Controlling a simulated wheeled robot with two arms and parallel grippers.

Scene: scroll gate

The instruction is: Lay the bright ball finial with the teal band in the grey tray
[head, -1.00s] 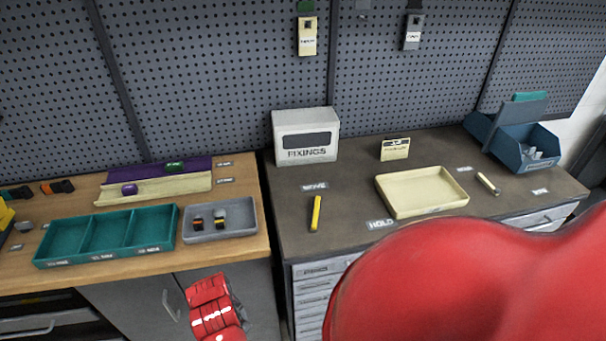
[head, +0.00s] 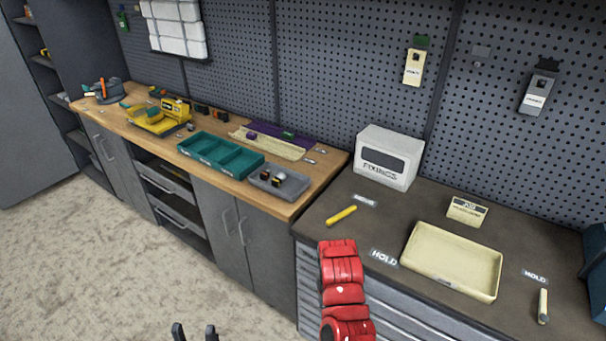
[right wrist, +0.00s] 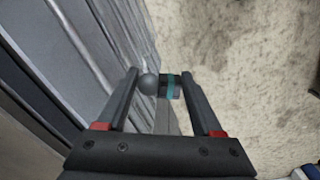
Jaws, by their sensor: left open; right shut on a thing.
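The ball finial (right wrist: 160,86) shows in the right wrist view, with a round grey ball at its left end and a teal band to the right of it. My right gripper (right wrist: 161,78) is shut on it, the fingers on either side. The grey tray (head: 294,187) is on the wooden bench in the head view, with two small dark-and-light pieces in it. My left gripper (head: 195,332) is open and empty at the bottom edge of the head view, over the floor. My right gripper is not clearly seen in the head view.
A teal divided tray (head: 222,156) stands left of the grey tray. On the dark bench are a white FIXINGS box (head: 390,157), a yellow stick (head: 341,216) and a cream tray (head: 452,262). A red arm link (head: 342,285) of mine rises before that bench.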

